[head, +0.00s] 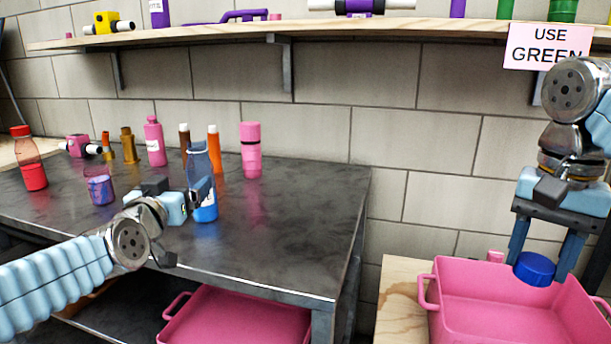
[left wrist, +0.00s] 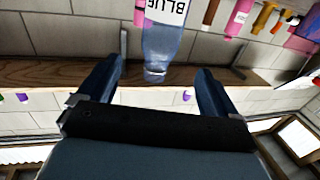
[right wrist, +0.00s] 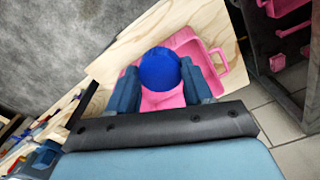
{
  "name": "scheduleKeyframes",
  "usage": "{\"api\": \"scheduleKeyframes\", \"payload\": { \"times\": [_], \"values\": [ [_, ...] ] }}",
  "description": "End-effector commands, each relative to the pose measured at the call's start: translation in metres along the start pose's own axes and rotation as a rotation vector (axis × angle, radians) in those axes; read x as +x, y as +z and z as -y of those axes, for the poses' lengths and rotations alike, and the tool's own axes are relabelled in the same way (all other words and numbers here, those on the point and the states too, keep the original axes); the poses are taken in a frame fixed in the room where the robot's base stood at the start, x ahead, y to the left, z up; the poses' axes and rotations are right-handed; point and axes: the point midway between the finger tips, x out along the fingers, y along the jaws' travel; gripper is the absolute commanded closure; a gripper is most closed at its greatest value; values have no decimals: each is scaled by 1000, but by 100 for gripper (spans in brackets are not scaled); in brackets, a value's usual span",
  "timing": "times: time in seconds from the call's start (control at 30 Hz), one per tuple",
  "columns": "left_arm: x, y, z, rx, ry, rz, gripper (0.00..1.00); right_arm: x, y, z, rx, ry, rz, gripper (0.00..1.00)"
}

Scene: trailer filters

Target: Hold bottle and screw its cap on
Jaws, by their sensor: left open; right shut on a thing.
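A clear bottle with blue liquid and a white label (head: 204,205) stands upright on the dark table, its top without a cap. In the left wrist view the bottle (left wrist: 166,45) appears upside down, with its bare mouth between and beyond the open fingers. My left gripper (head: 198,190) is open at the bottle; whether a finger touches it I cannot tell. My right gripper (head: 540,255) is shut on a round blue cap (head: 535,268), held over the pink tray at the right. The cap also shows in the right wrist view (right wrist: 160,69).
A pink tray (head: 450,275) sits on a wooden surface at right. Several bottles, including a pink one (head: 154,143) and a red one (head: 34,172), stand behind and left of the blue bottle. A shelf (head: 330,30) runs above. The table's right part is clear.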

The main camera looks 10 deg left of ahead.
Motion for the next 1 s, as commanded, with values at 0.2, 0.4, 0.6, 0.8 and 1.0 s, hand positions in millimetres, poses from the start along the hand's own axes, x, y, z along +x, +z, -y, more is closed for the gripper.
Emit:
{"api": "scheduleKeyframes", "payload": {
  "times": [0.2,0.4,0.6,0.8,1.0],
  "values": [
    [0,0,0,0,0,0,7,0,0,0,0,0,0,78],
    [23,-1,0,0,1,3,7,-7,0,0,0,0,0,78],
    [57,-1,0,0,0,2,7,-15,0,0,0,0,0,78],
    [68,0,0,0,0,0,7,-16,0,0,0,0,0,78],
    [68,1,0,0,0,0,7,-16,0,0,0,0,0,78]
  ]
}}
